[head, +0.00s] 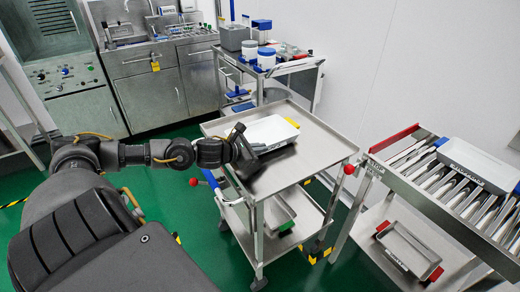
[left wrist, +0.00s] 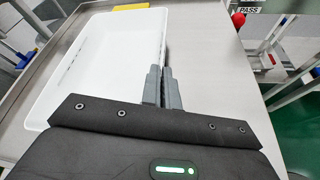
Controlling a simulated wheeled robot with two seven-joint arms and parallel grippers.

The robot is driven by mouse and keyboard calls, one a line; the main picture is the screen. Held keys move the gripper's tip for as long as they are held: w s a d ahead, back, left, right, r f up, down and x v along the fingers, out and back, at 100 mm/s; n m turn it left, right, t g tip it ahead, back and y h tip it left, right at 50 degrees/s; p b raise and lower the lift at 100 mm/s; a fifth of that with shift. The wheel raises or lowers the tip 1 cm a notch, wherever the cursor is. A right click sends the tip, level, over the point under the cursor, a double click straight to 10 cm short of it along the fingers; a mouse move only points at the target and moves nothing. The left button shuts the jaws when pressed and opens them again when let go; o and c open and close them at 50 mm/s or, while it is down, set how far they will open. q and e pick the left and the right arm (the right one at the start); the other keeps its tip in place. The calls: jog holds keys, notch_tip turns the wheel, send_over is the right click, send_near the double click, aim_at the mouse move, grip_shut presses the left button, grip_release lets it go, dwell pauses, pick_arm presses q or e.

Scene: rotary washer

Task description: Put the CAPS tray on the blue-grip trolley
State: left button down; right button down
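A white tray with a yellow end (head: 270,130) lies on the top shelf of the middle steel trolley (head: 325,148); its label is not readable. My left gripper (head: 240,143) is at the tray's near side. In the left wrist view the two fingers (left wrist: 162,88) are close together with the wall of the white tray (left wrist: 95,55) between them, one finger inside and one outside. Another white tray with a blue end (head: 475,163) lies on the roller rack at right; its label is too small to read. My right gripper is not in view.
The roller rack (head: 415,185) has a red bar, with a grey tray (head: 408,250) on its lower shelf. A trolley with tubs (head: 266,58) stands behind.

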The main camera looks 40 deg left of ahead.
pick_arm(q)
jog(key=shift+f, duration=0.25)
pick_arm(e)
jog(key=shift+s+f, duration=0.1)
pick_arm(q)
jog(key=c, duration=1.7)
grip_release()
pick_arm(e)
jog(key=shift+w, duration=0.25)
